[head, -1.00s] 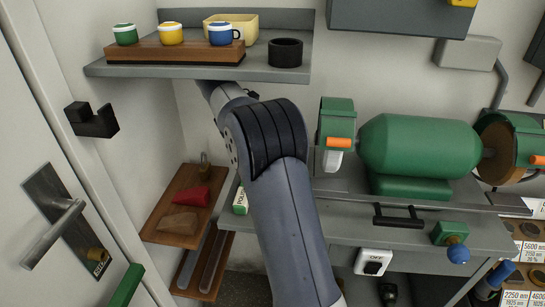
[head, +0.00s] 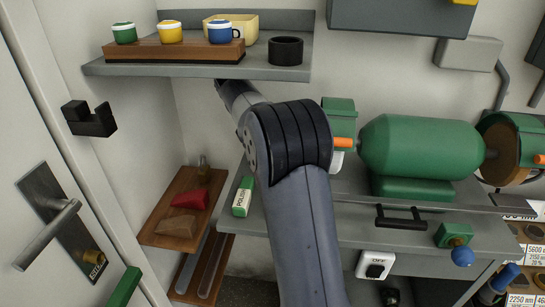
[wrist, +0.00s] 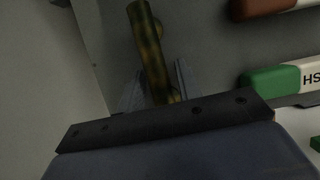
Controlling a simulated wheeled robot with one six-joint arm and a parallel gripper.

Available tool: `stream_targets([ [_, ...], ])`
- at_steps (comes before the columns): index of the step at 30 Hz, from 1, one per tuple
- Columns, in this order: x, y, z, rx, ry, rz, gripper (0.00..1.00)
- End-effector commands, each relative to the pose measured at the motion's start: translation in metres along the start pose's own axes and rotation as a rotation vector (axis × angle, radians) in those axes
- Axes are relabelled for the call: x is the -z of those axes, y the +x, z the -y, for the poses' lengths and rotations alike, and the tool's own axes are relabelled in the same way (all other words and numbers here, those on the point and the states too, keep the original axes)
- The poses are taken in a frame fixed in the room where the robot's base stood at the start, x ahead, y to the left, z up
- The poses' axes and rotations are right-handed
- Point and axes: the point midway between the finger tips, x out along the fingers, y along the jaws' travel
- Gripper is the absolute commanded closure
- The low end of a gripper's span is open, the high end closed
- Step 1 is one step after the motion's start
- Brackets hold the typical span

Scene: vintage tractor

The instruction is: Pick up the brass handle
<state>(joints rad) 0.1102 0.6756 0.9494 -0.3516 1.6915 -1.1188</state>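The brass handle (wrist: 152,52) shows in the wrist view as a mottled yellow-brown rod, slightly tilted, with a small round brass part at its right side. My gripper (wrist: 158,92) shows two grey fingertips standing apart, one on each side of the rod's lower end. A gap seems to show between the left finger and the rod; I cannot tell whether the right finger touches it. The rod's lowest end is hidden behind my dark gripper body. In the head view I cannot make out the handle or my gripper; my arm reaches beneath the upper shelf.
The upper shelf (head: 130,68) carries cups on a wooden block, a cream tray and a black ring. A green grinder (head: 418,147) stands on the right bench. A POLISH box (head: 243,197) lies near my arm. Brown and green-white (wrist: 270,80) sticks lie right in the wrist view.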

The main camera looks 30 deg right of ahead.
Motion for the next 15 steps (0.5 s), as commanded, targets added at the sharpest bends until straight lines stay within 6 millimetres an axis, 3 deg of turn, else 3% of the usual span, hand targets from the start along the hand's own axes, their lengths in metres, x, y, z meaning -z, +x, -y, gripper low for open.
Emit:
stream_targets([
  [12, 0.0002, 0.0001, 0.0, 0.001, 0.0, 0.0, 1.0],
  [15, 0.0, -0.0003, 0.0, 0.0, 0.0, 0.0, 1.0],
])
